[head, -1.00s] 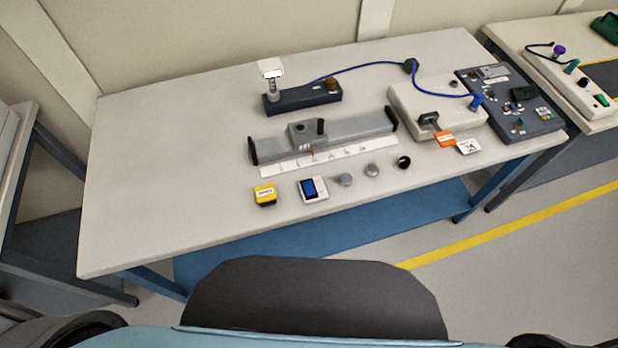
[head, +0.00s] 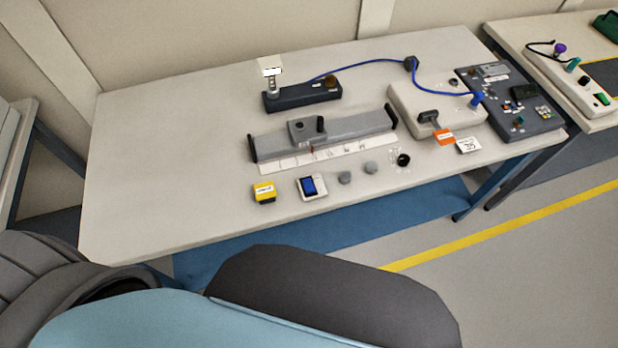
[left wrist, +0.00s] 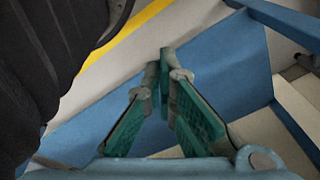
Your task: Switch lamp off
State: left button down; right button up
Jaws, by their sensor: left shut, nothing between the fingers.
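A dark bar-shaped base (head: 303,96) stands at the back of the table, with a brown knob (head: 331,82) on its right end. A post on its left end carries a pale block (head: 270,66), perhaps the lamp head; I cannot tell whether it is lit. A grey box (head: 437,112) with a black lever (head: 429,116) stands at the right, its orange tag (head: 444,137) hanging in front. My left gripper (left wrist: 166,62) is shut and empty in the left wrist view, over the floor and blue table frame. It is apart from these things. My right gripper is not in view.
The table's left part is clear. Another bench stands at the right.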

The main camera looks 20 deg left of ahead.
pick_arm(q)
jog(key=w+d+r+t, duration=0.1)
jog(key=w+r, duration=0.3)
jog(key=r, duration=0.5)
jog(key=w+d+r+m+p, duration=0.1)
jog(key=w+r, duration=0.3)
jog(key=r, duration=0.4)
jog(key=w+d+r+t, duration=0.1)
jog(key=w+r, duration=0.4)
jog(key=r, duration=0.4)
jog(key=w+d+r+m+h, duration=0.2)
jog(key=w+r+m+h, duration=0.2)
jog(key=w, duration=0.5)
jog(key=w+d+r+m+h, duration=0.2)
jog(key=w+r+m+h, duration=0.3)
jog(key=w, duration=0.5)
notch_tip(320, 180, up, 3)
jog(key=shift+d+f, duration=0.2)
jog(key=shift+d, duration=0.1)
jog(key=shift+w, duration=0.1)
jog(key=shift+d, duration=0.1)
